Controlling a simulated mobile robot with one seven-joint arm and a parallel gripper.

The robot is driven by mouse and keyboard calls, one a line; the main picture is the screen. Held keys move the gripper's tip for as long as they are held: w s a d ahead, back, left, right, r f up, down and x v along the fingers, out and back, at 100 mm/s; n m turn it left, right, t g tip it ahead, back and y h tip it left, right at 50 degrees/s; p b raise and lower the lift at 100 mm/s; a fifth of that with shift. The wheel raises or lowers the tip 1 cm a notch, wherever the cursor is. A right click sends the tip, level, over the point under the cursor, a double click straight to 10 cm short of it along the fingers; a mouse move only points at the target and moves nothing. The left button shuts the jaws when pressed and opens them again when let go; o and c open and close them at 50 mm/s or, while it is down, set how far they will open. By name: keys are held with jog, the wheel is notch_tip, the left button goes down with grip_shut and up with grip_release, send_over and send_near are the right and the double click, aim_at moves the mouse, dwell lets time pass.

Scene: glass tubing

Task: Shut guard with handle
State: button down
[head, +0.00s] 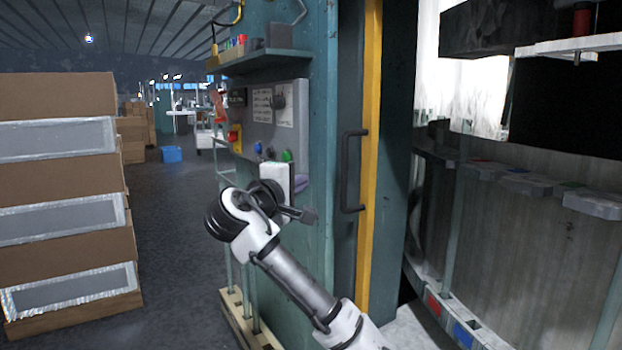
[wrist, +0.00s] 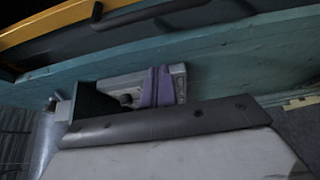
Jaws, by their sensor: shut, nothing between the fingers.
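The guard is a dark grey panel (head: 346,232) with a yellow edge strip, standing at the left side of the machine's opening. Its black upright bar handle (head: 346,172) is mounted near the yellow strip. The wrist view shows the handle (wrist: 165,15) along the top and part of the yellow strip. My gripper (head: 304,184) is in front of the teal machine post, left of the handle and apart from it. Its purple fingertips (wrist: 155,71) are together with nothing between them. The opening right of the guard is uncovered.
A control panel (head: 272,118) with buttons and a teal shelf (head: 262,60) project left of the post. Stacked boxes (head: 60,185) stand at left, with clear floor between. The machine interior (head: 530,225) lies right, with a fixture overhead.

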jog(key=w+d+p, duration=0.4)
jog(key=w+d, duration=0.1)
jog(key=d, duration=0.1)
jog(key=shift+w+d, duration=0.4)
dwell(0.4)
